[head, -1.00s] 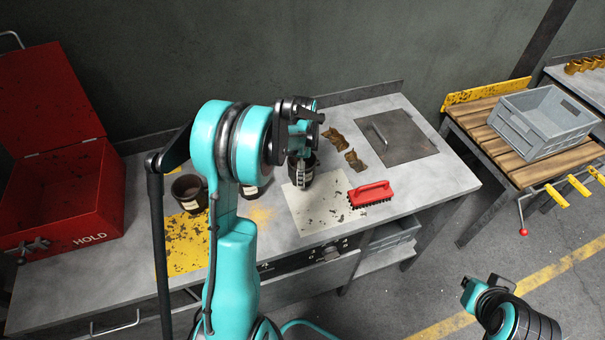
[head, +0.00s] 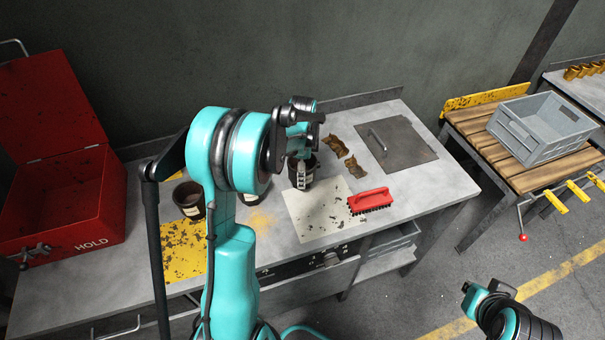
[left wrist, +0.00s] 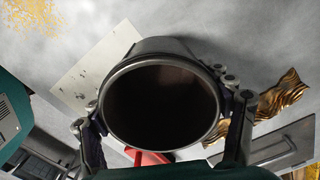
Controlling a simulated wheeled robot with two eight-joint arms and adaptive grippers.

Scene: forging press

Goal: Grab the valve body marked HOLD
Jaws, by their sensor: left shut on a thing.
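My left gripper (head: 303,180) is shut on a dark round pot (head: 310,172) with an open top. The pot is over the far part of a pale speckled sheet on the bench. In the left wrist view, the pot (left wrist: 160,105) has a finger on each side and a dark interior. A similar dark pot (head: 188,199) with a white label stands at the yellow mat, and another (head: 250,190) is mostly hidden behind my left arm. No label is readable; HOLD is legible only on the red box (head: 62,208). My right gripper (head: 476,292) is at the lower right, away from the bench.
A grey crate (head: 540,125) stands on a slatted table at right. The bench front right is clear.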

